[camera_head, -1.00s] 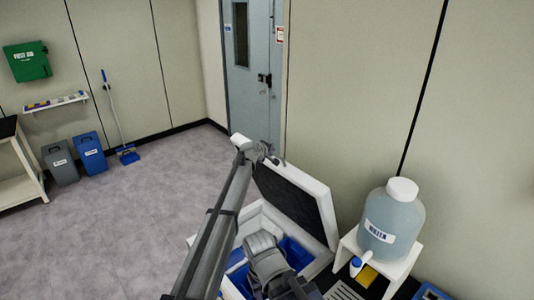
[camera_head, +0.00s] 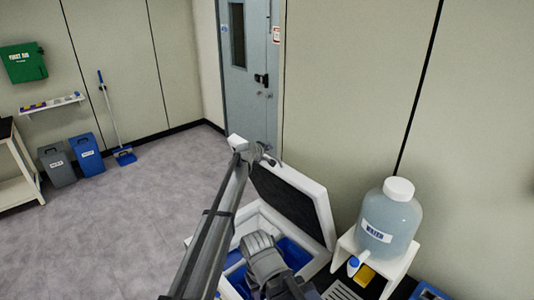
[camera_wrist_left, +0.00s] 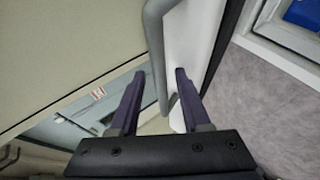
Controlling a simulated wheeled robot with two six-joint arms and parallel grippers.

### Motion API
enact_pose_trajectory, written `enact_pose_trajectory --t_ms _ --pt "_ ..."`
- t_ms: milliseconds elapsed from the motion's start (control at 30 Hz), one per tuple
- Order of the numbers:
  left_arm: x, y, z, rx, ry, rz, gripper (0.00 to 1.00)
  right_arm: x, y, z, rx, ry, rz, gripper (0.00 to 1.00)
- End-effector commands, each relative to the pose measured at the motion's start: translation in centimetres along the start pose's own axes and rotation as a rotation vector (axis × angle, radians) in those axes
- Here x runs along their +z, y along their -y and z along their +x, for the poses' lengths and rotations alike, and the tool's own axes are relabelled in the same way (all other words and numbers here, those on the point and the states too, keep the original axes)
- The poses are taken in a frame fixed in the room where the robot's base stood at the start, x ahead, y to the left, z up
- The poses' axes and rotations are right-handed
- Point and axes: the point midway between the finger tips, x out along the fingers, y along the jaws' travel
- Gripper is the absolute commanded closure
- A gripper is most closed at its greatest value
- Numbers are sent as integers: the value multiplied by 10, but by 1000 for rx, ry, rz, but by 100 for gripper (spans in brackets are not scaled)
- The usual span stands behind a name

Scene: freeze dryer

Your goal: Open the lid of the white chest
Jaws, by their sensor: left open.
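The white chest (camera_head: 325,262) stands at the bottom middle of the head view, with blue contents partly visible inside. Its lid (camera_head: 318,200) is raised, white at the rim with a dark inner panel. My left gripper (camera_head: 268,156) is at the lid's upper left corner in the head view, its fingers small there. In the left wrist view the left gripper (camera_wrist_left: 161,74) is open, and a grey bar handle (camera_wrist_left: 153,35) on the lid passes between or just beyond its fingertips; contact is unclear. My arm hides part of the chest.
A water jug (camera_head: 390,222) on a white stand (camera_head: 400,266) is close to the right of the chest. A grey-blue door (camera_head: 248,80) and walls are behind. Blue (camera_head: 87,153) and grey (camera_head: 58,166) bins stand far left. The floor on the left is clear.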

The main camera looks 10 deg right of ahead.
Motion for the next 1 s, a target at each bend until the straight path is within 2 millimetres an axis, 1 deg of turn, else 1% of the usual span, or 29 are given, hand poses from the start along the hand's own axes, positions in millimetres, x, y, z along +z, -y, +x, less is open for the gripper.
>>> enact_pose_trajectory --t_ms 33,400,500,800,867,900,967,1000 --pt "0 -1 -9 0 -1 0 53 0 0 -6 0 0 0 50" --pt "-1 -2 -67 2 -2 -2 53 2 -3 -36 0 2 0 50" --pt "-1 -1 -73 2 -2 -1 53 3 -3 -38 -1 2 1 50" --pt "-1 1 -73 1 -2 1 53 3 -3 -37 -1 2 2 50" --pt "0 6 -77 -8 0 11 53 2 -3 -37 -1 2 2 50" --pt "0 12 -83 -20 3 25 53 2 -3 -37 -1 2 2 50" --pt "2 27 -97 -51 12 61 53 2 -3 -37 -1 2 2 50" --pt "3 41 -110 -79 21 91 53 2 -3 -37 -1 2 2 50"
